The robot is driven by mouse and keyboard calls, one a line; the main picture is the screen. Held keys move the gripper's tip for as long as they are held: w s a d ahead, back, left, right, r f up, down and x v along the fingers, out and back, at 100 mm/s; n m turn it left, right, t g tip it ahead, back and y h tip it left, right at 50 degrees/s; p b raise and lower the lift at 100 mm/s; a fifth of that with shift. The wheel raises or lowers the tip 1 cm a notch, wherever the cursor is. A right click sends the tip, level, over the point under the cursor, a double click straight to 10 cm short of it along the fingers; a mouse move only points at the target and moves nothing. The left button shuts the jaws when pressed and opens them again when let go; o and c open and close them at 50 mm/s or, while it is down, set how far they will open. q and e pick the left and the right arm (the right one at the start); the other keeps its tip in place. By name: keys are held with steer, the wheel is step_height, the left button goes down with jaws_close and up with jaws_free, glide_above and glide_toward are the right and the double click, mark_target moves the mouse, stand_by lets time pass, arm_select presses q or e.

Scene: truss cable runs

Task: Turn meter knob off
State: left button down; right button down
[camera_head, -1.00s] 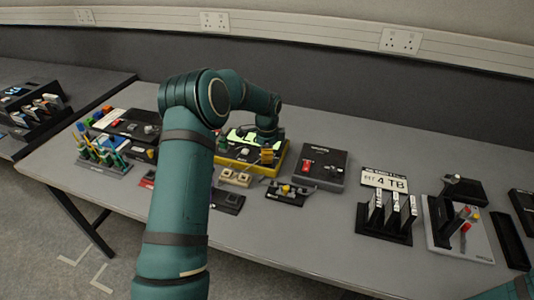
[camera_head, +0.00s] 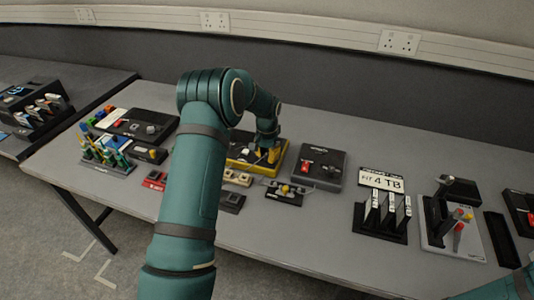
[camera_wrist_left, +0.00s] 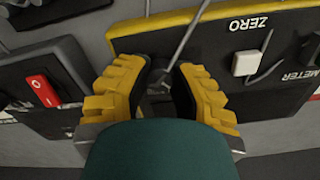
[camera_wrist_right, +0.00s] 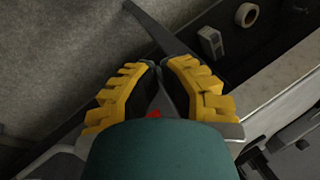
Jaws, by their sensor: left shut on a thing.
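The meter (camera_head: 240,152) is a black box with a yellow edge near the middle of the table. My left forearm hides part of it in the head view. My left gripper (camera_head: 267,155) is over its right part. In the left wrist view the meter's black face (camera_wrist_left: 215,70) carries the words ZERO and METER and a white knob (camera_wrist_left: 245,63) to the right of the fingers. There my left gripper (camera_wrist_left: 162,70) is shut on a small dark knob (camera_wrist_left: 159,83), partly hidden between the fingers. My right gripper (camera_wrist_right: 158,68) looks shut and empty, over the floor.
A box with a red switch (camera_head: 320,166) stands right of the meter; its switch (camera_wrist_left: 43,90) also shows in the left wrist view. A small black block with a yellow knob (camera_head: 285,192) is in front. A card rack (camera_head: 381,222) stands farther right.

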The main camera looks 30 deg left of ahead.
mark_target(267, 155)
arm_select(q)
steer(key=shift+n+p, duration=0.3)
steer(key=shift+n, duration=1.6)
steer(key=c, duration=0.7)
jaws_free()
steer(key=shift+r, duration=0.1)
step_height(267, 155, up, 12)
steer(key=shift+f, duration=0.1)
